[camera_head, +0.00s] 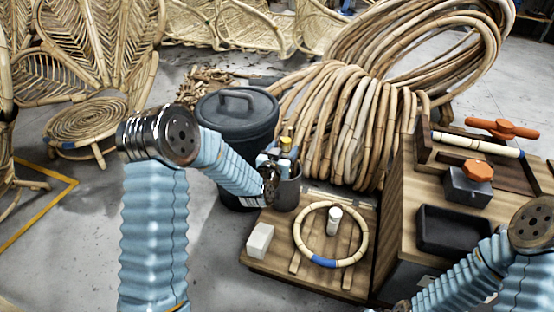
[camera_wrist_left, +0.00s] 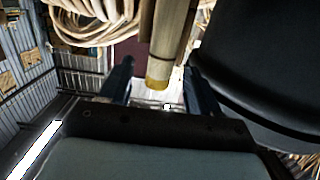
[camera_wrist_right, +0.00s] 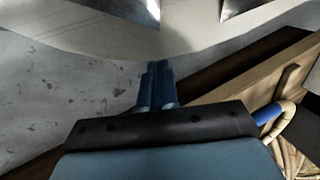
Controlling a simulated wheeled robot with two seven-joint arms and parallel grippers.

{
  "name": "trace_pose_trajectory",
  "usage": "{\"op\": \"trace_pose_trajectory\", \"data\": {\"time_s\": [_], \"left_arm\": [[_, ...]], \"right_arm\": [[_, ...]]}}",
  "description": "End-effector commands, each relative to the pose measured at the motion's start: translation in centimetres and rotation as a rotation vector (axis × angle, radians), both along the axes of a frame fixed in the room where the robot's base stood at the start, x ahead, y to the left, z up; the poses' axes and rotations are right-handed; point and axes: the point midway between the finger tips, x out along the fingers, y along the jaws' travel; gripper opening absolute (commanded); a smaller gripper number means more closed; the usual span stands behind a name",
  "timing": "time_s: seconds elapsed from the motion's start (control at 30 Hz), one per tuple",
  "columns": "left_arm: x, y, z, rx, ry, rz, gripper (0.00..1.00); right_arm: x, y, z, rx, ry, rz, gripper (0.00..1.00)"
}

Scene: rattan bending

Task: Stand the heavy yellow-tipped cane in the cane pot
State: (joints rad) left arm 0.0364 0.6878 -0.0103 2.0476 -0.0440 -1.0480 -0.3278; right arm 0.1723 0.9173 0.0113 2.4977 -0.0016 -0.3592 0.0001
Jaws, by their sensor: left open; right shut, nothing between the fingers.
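The yellow-tipped cane (camera_head: 286,143) shows its yellow end above the grey cane pot (camera_head: 290,192), on the low wooden platform. In the left wrist view the cane (camera_wrist_left: 160,50) runs between my open fingers, its yellow end towards the palm. My left gripper (camera_head: 277,160) is at the pot's mouth, open around the cane; contact with the fingers cannot be made out. The cane's lower part is hidden by the pot and gripper. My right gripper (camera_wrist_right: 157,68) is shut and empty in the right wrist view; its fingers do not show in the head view.
A black lidded bin (camera_head: 237,110) stands close behind the pot. A cane ring (camera_head: 330,262) with a blue band, a white cylinder (camera_head: 334,220) and a white block (camera_head: 260,240) lie in front. The right bench bears a black tray (camera_head: 455,243) and orange-knobbed clamps (camera_head: 478,173).

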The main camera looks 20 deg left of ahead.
Motion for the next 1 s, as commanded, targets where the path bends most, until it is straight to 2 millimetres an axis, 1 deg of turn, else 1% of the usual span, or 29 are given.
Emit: {"op": "trace_pose_trajectory", "data": {"time_s": [0.17, 0.3, 0.4, 0.5, 0.6, 0.7, 1.0], "left_arm": [[-3.9, 0.2, 0.6, 0.000, 0.002, 0.000, 0.62], [-7.4, 0.3, 1.0, 0.000, 0.001, -0.001, 0.62], [-9.5, 0.3, 1.2, 0.000, 0.002, -0.001, 0.62], [-11.1, 0.4, 1.3, 0.000, 0.001, 0.000, 0.62], [-12.1, 0.4, 1.4, 0.000, 0.001, 0.000, 0.62], [-12.5, 0.4, 1.5, 0.000, -0.001, 0.000, 0.62], [-12.6, 0.4, 1.5, 0.000, -0.001, 0.000, 0.62]], "right_arm": [[0.0, 0.0, 0.5, 0.000, 0.001, 0.000, 0.00], [0.0, 0.0, 0.8, 0.000, 0.002, 0.001, 0.00], [0.0, 0.0, 0.8, 0.000, 0.002, 0.001, 0.00], [0.0, 0.0, 0.9, 0.000, 0.002, 0.002, 0.00], [0.0, 0.0, 0.9, 0.000, 0.002, 0.002, 0.00], [0.0, 0.0, 0.9, 0.000, 0.002, 0.002, 0.00], [0.0, 0.0, 0.9, 0.000, 0.003, 0.001, 0.00]]}}
